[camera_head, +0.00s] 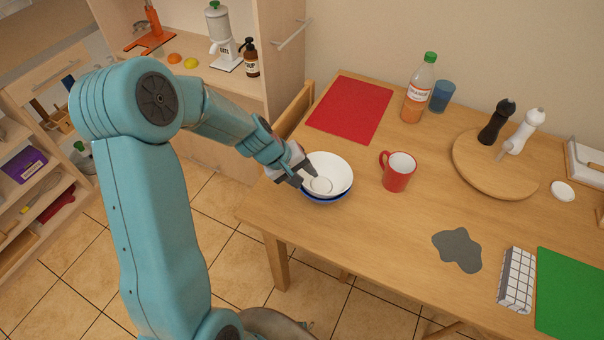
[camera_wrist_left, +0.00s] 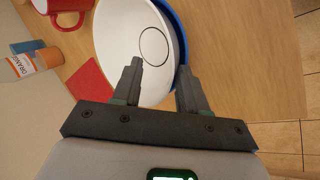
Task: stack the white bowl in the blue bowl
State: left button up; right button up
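The white bowl (camera_head: 335,170) sits inside the blue bowl (camera_head: 328,201) near the table's left edge; only a blue rim strip shows below it. In the left wrist view the white bowl (camera_wrist_left: 120,45) has a dark circle on its bottom, with the blue bowl (camera_wrist_left: 180,22) around its edge. My left gripper (camera_head: 303,173) is at the white bowl's left rim. In the wrist view its fingers (camera_wrist_left: 160,77) are wide apart, one over the bowl's inside and one near the rim. Contact cannot be told. My right gripper is not in view.
A red mug (camera_head: 397,174) stands just right of the bowls. A red mat (camera_head: 350,110), an orange bottle (camera_head: 419,88) and a blue cup (camera_head: 441,96) are behind. A round board (camera_head: 480,180) with two mills is further right. A grey patch (camera_head: 458,250) lies in front.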

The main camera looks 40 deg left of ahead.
pick_arm(q)
notch_tip(320, 180, up, 2)
jog(key=shift+a+r+p, duration=0.1)
jog(key=shift+a+p, duration=0.05)
jog(key=shift+p, duration=0.6)
jog(key=v, duration=1.1)
jog(key=shift+s, duration=0.2)
jog(key=shift+s+a, duration=0.1)
